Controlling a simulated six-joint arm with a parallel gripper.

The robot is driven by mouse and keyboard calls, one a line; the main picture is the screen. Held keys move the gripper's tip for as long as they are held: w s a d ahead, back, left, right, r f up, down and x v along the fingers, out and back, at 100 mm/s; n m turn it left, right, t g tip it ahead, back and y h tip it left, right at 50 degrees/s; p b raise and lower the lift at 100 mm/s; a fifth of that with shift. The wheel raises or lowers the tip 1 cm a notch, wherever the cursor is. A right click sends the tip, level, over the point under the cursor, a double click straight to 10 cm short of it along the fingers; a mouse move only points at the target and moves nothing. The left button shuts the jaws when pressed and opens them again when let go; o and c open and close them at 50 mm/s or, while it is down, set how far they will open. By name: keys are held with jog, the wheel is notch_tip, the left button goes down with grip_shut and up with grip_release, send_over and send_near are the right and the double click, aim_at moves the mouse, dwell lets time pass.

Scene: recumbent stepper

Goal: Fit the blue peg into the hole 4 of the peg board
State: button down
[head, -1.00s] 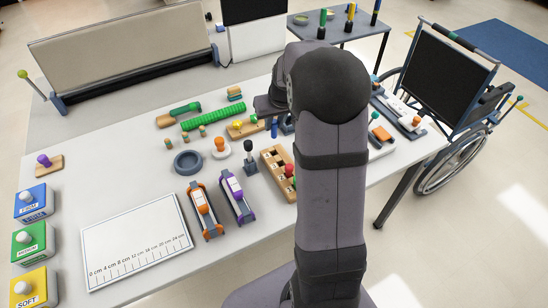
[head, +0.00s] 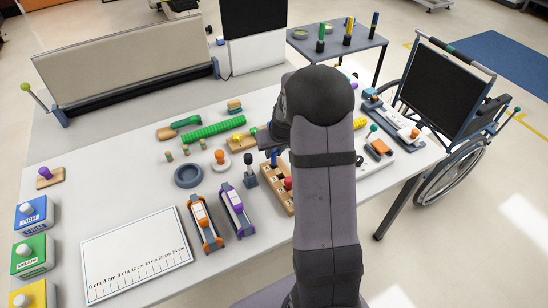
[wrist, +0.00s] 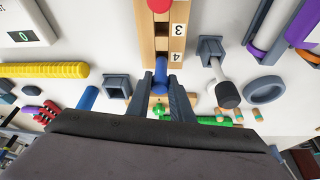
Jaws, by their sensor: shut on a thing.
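The blue peg (wrist: 160,74) is between the two fingers of my gripper (wrist: 161,88) in the wrist view, and the fingers are shut on it. In the head view the blue peg (head: 274,157) shows upright at the far end of the wooden peg board (head: 272,177). In the wrist view the peg is close to the board (wrist: 148,42), near the square marked 4. I cannot tell whether its lower end is inside hole 4. A red peg (wrist: 158,5) is further along the board. My arm hides part of the board in the head view.
A black-knobbed lever (wrist: 228,94) on a grey base stands close beside the board. A grey square holder (wrist: 117,86) and another blue cylinder (wrist: 88,97) are on the other side. Orange (head: 206,222) and purple (head: 236,210) clamps lie left of the board.

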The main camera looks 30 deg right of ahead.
aim_at(275, 156)
jog(key=shift+f, duration=1.6)
jog(key=shift+f, duration=0.2)
jog(key=c, duration=1.6)
grip_release()
jog(key=shift+o, duration=0.2)
jog(key=shift+r, duration=0.1)
jog(key=shift+r, duration=0.15)
jog(key=d+v, duration=0.1)
jog(key=v, duration=1.1)
jog(key=s+a+f+n+g, duration=0.1)
jog(key=s+a+g, duration=0.1)
jog(key=s+a, duration=0.6)
jog(key=s+a+f+g, duration=0.2)
jog(key=s+a, duration=0.6)
jog(key=s, duration=0.5)
jog(key=shift+a+f+n+g+y+b, duration=0.25)
jog(key=shift+a+n+g+y+b, duration=0.05)
jog(key=shift+n+y+b, duration=0.1)
